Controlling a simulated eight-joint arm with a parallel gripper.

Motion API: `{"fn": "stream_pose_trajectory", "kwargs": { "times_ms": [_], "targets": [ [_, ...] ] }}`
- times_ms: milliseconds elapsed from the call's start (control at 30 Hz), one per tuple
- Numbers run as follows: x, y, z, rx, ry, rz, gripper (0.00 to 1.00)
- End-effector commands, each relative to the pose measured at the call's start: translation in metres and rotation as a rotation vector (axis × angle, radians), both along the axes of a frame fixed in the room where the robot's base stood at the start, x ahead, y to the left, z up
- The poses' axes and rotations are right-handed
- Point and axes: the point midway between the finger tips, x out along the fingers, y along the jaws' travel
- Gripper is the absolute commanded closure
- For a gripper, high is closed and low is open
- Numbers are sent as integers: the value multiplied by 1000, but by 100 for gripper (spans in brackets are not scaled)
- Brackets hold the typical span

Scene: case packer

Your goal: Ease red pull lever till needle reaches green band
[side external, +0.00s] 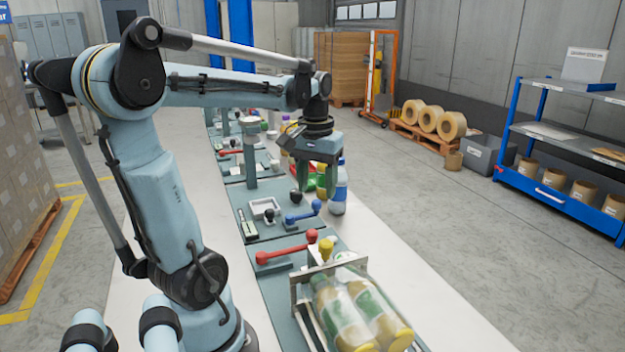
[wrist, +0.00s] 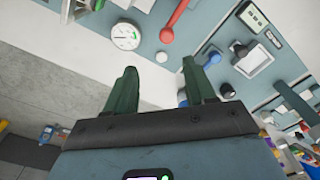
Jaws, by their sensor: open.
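The red pull lever (side external: 285,251) stands on the nearest bench panel in the side view, its ball end to the right. In the wrist view the red lever (wrist: 177,14) shows at the top, beside a round white gauge (wrist: 125,37). The gauge has a green band on its right side; its thin needle is too small to read surely. My gripper (side external: 319,190) is open and empty above the blue-lever panel, beyond the red lever. In the wrist view my gripper (wrist: 159,68) has its fingers apart, touching neither lever nor gauge.
A blue lever (side external: 303,213) and a black knob (side external: 296,196) lie close under my gripper. A blue-capped bottle (side external: 339,190) stands beside it.

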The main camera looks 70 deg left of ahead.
Motion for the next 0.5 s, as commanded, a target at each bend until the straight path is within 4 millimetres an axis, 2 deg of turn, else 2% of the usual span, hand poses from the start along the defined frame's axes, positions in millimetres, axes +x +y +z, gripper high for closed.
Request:
{"fn": "stream_pose_trajectory", "kwargs": {
  "times_ms": [100,267,500],
  "targets": [
    [-5,11,1,-21,27,44,45],
    [-6,12,-7,-25,32,49,45],
    [-6,12,-39,-23,30,47,45]
  ]
}}
